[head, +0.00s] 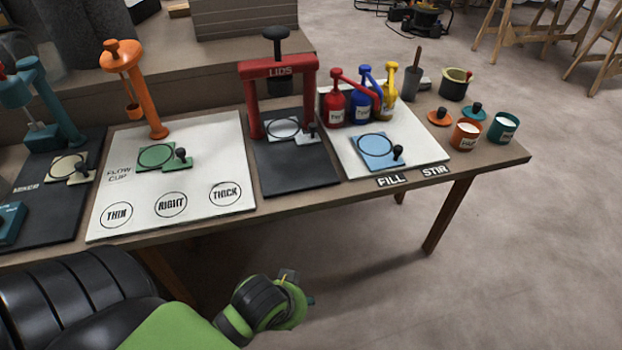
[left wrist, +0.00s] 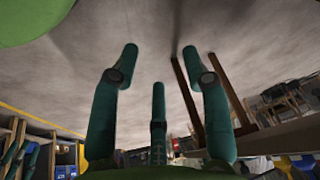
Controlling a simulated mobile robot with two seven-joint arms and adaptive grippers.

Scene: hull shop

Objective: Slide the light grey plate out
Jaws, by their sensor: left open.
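The light grey plate (head: 308,136) sits under the red press marked LIDS (head: 279,71), on a dark base board (head: 296,180). A black knob (head: 312,128) stands on its right part. A pale round lid or disc with a dark rim (head: 284,128) lies at its left, between the press posts. My left arm is low in front of the table in the head view, well away from the plate. My left gripper (left wrist: 157,65) shows in the left wrist view with its teal fingers spread, open and empty. My right gripper is not in view.
A green plate (head: 156,156) lies on the white flow cup board, a blue plate (head: 376,151) on the fill board, and a cream plate (head: 67,168) at the mixer. Paint cans (head: 466,135) and orange and teal lids stand at the table's right end. The floor in front is clear.

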